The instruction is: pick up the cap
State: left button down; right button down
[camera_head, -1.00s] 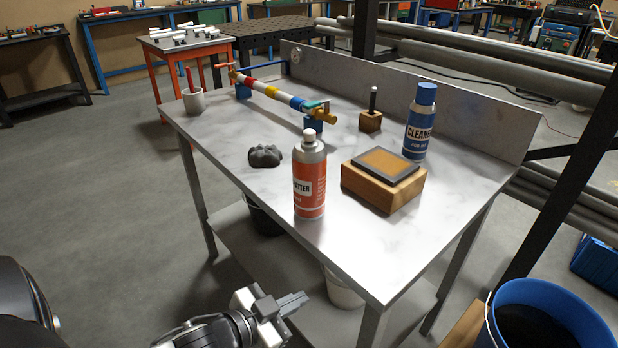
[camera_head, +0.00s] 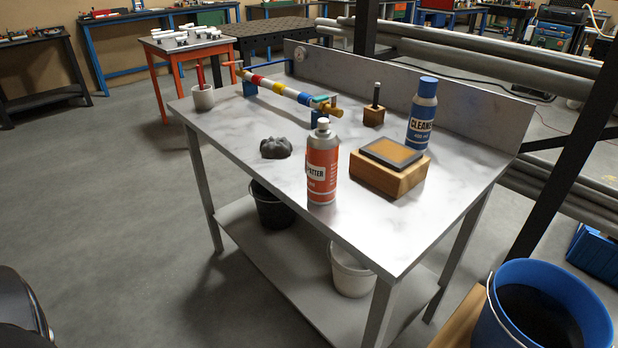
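A blue cleaner bottle (camera_head: 421,122) stands upright at the right back of the metal table, with a blue cap (camera_head: 428,86) on its top. An orange and grey spray can (camera_head: 322,170) stands upright near the table's front edge. It has a small white top (camera_head: 323,123). No loose cap can be made out on the table. Neither of my grippers is in view.
A blue bucket (camera_head: 498,310) stands at lower right.

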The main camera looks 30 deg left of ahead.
aim_at(323, 145)
jog(key=z, duration=0.05)
jog(key=k, duration=0.9)
jog(key=u, duration=0.95)
jog(key=i, duration=1.4)
jog(key=z, duration=0.45)
